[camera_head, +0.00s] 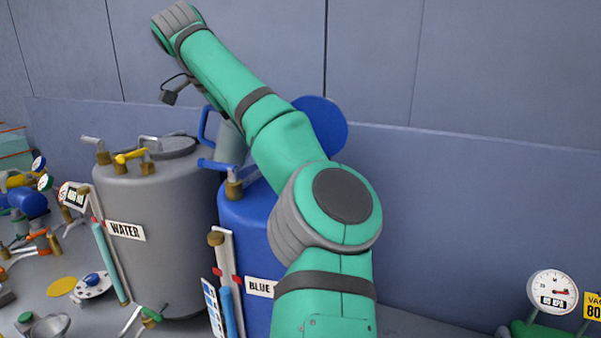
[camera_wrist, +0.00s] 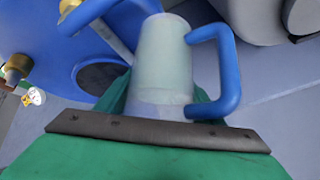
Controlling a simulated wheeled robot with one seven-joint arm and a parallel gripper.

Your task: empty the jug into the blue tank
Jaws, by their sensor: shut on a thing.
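The jug (camera_wrist: 165,50) has a pale, see-through body and a blue handle (camera_wrist: 215,70). My gripper (camera_wrist: 160,98) is shut around its body in the wrist view, with a green finger on each side. In the head view the jug (camera_head: 231,142) shows partly behind my forearm, above the blue tank, and my gripper is hidden there. A paler part shows inside the jug; I cannot tell its level or whether it flows. The blue tank (camera_head: 243,225), labelled BLUE, has its round blue lid (camera_head: 321,124) raised. A dark round patch (camera_wrist: 100,77) shows by the blue surface in the wrist view.
The grey WATER tank (camera_head: 160,230) stands close to the left, with a yellow-handled valve (camera_head: 131,157) on top. Tools and fittings lie at far left, including a funnel (camera_head: 48,326). A gauge (camera_head: 553,291) stands at far right. A wall is behind.

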